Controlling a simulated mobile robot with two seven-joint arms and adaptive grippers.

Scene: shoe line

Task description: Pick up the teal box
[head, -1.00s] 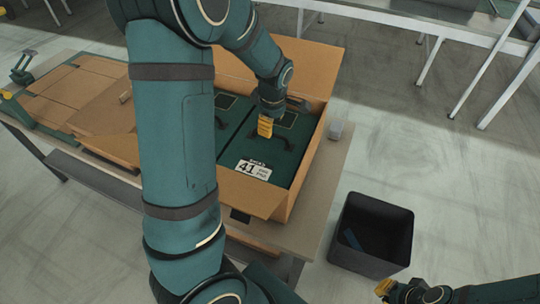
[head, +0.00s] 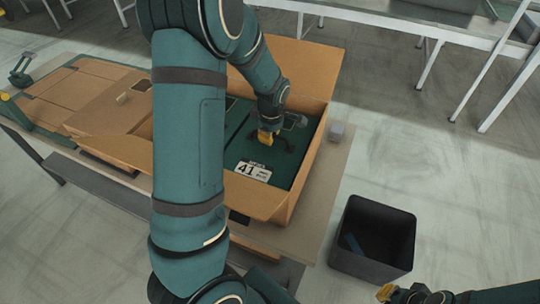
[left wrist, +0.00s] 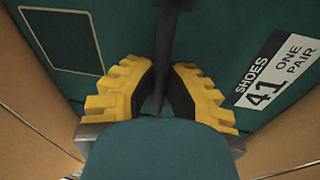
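The teal box (head: 276,174) lies in an open cardboard carton, with a white label reading "SHOES 41 ONE PAIR" and a dark handle on top. It fills most of the left wrist view (left wrist: 225,50). My left gripper (head: 266,138) points down at the handle from above. In the left wrist view its yellow fingers (left wrist: 162,75) close in on both sides of the dark handle (left wrist: 168,40), with no clear gap visible. My right gripper (head: 385,292) is at the bottom right, away from the carton; its finger opening is too small to judge.
The carton (head: 303,172) stands on a table (head: 318,215), flaps open. Another teal box is partly hidden behind my left arm. Closed cardboard boxes (head: 75,98) lie at left. A black bin (head: 372,238) stands on the floor at right.

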